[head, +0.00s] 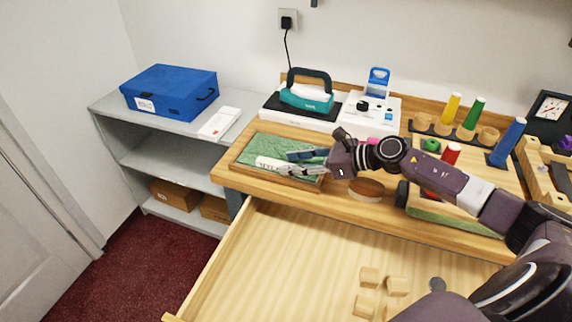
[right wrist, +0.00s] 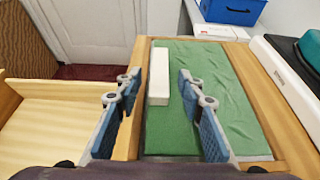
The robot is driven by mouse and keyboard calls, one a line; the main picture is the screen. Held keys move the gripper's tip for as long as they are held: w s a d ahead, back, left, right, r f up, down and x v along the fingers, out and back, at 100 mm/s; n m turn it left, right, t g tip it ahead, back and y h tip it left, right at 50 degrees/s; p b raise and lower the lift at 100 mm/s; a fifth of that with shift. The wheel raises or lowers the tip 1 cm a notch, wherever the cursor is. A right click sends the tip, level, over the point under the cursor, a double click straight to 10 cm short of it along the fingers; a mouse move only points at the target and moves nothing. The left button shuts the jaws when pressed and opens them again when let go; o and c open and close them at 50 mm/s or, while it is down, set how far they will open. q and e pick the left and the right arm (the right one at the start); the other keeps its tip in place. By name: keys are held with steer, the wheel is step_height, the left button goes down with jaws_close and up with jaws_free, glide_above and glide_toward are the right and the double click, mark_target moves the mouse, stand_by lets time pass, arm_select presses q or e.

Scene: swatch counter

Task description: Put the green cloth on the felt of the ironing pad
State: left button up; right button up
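The ironing pad (head: 237,163) is a wooden-rimmed board at the counter's left end. Its felt (right wrist: 172,130) is plain green in the right wrist view. A lighter, slightly wrinkled piece that looks like the green cloth (right wrist: 237,100) lies flat along the right part of the pad. A white bar (right wrist: 158,85) lies on the felt, left of the cloth. My right gripper (head: 300,164) is open above the pad, its fingers on either side of the bar in the picture; I cannot tell whether they touch it. My left gripper is not in view.
A teal iron (head: 306,97) stands behind the pad, beside a white device (head: 365,112). A wooden brush-like block (head: 366,188) lies right of the pad. An open drawer (head: 290,255) with several wooden blocks is in front. Colored spools stand at the right; a blue box (head: 170,92) is left.

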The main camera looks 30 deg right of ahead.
steer(key=v, duration=0.3)
steer(key=shift+s+d+f+b, duration=0.1)
steer(key=shift+s+d+b, duration=0.15)
steer(key=shift+b, duration=0.15)
steer(key=shift+s+d+r, duration=0.4)
steer(key=shift+s+r, duration=0.1)
steer(key=shift+s, duration=0.05)
